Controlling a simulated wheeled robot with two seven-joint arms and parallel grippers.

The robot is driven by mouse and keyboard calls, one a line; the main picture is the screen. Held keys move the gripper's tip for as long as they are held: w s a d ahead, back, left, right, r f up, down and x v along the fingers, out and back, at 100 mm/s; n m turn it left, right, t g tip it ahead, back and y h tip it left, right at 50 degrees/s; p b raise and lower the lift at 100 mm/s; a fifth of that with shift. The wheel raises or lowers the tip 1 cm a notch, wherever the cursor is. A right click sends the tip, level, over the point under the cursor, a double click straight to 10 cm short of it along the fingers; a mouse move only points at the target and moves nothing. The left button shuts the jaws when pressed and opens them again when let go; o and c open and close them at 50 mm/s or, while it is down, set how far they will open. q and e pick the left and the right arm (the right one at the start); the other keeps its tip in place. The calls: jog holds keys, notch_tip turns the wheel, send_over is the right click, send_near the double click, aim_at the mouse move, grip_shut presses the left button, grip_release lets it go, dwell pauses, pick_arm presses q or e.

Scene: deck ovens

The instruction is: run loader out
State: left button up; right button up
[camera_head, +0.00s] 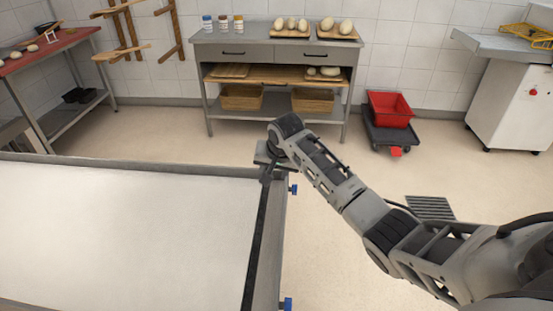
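The loader (130,230) fills the lower left, with a flat, pale, empty belt and a grey metal frame. A dark strip runs along its right side, and two blue knobs stick out there. My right arm reaches in from the right. My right gripper (266,172) points down at the loader's far right corner and overlaps the frame there. Its fingertips are small and dark against the rail, so I cannot tell whether they are closed on it. My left gripper is not in view.
A grey workbench (275,55) with jars and dough pieces stands at the back wall. A red crate (390,108) sits on a dark dolly right of it. A white machine (513,95) is at far right, a red-topped table (40,52) at far left.

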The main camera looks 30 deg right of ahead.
jog(key=shift+v, duration=2.15)
